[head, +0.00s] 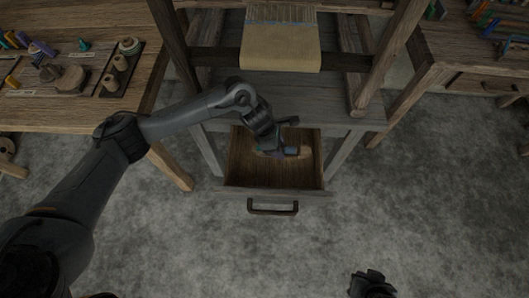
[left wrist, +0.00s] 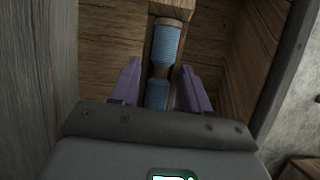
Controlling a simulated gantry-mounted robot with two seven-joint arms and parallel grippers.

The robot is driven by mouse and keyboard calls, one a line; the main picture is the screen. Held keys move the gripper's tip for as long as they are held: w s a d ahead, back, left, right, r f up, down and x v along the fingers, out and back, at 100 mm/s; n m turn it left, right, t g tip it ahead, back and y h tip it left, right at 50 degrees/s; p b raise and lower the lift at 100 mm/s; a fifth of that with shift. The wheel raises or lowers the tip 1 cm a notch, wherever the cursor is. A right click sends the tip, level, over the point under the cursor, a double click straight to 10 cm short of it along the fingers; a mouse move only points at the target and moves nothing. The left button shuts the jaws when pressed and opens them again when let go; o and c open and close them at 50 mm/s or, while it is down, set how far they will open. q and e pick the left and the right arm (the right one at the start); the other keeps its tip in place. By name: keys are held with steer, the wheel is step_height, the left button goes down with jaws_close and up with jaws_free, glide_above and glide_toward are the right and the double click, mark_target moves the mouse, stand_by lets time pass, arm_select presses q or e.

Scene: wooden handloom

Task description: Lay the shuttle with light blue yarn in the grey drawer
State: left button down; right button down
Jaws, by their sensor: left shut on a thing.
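The grey drawer (head: 240,191) is pulled open below the loom, and its wooden inside is bare around my gripper. My left gripper (head: 292,151) is inside the drawer's opening in the head view. In the left wrist view its two purple fingers (left wrist: 160,88) are shut on the shuttle with light blue yarn (left wrist: 167,45), a wooden shuttle with ribbed blue windings. Its far end points up in that view. My arm hides most of it in the head view, and I cannot tell whether it touches the drawer floor. My right gripper (head: 371,285) shows dark at the bottom edge.
The loom (head: 270,87) with a cream cloth (head: 280,48) stands above the drawer. A wooden table (head: 60,118) at left holds several spools and shuttles. Another table (head: 470,52) at right bears coloured items. The drawer's walls stand close around my left gripper.

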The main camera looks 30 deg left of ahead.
arm_select(q)
steer(key=a+f, duration=0.2)
steer(key=a, duration=0.1)
steer(key=s+a+f+b, duration=0.1)
steer(key=a, duration=0.1)
steer(key=shift+s+a+f, duration=0.1)
steer(key=shift+f+b, duration=0.9)
steer(key=shift+f, duration=1.15)
steer(key=shift+f, duration=0.15)
steer(key=c, duration=0.5)
jaws_free()
